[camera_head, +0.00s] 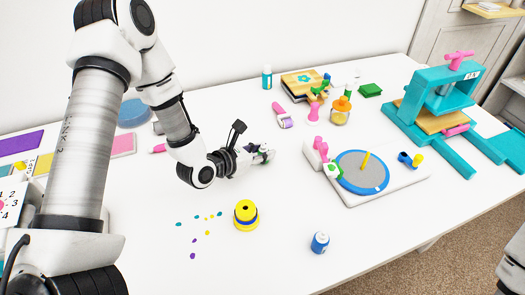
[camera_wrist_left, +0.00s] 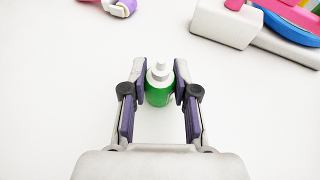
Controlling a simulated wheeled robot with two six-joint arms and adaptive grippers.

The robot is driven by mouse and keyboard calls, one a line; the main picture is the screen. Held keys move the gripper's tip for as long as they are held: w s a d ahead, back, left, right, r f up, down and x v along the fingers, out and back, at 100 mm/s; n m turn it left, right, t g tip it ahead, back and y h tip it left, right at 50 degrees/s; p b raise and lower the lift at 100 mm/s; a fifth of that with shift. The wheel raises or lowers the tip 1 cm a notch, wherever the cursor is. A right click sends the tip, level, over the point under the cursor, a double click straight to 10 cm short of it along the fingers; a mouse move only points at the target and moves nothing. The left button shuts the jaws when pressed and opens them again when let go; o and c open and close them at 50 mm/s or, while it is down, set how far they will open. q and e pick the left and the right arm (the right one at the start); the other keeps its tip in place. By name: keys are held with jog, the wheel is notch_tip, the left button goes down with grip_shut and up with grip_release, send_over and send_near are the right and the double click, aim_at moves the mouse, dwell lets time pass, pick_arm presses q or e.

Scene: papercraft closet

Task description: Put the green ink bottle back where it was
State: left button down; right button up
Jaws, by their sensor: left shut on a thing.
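The green ink bottle (camera_wrist_left: 158,94) has a white cap and nozzle. It stands between the purple-padded fingers of my left gripper (camera_wrist_left: 161,80) in the left wrist view. My left gripper (camera_head: 264,155) is shut on it above the middle of the white table in the head view, where the fingers hide most of the bottle. I cannot tell whether the bottle touches the table. My right gripper is not in view.
A round grey-and-blue turntable (camera_head: 352,178) on a white base lies right of the gripper. A yellow pot (camera_head: 246,217) and a blue-and-white bottle (camera_head: 320,242) stand in front. A teal press (camera_head: 436,100) is at right. Bare table lies between the pot and the turntable.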

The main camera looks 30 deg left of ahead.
pick_arm(q)
jog(key=shift+s+f, duration=0.1)
jog(key=shift+f, duration=0.05)
jog(key=c, duration=0.9)
grip_release()
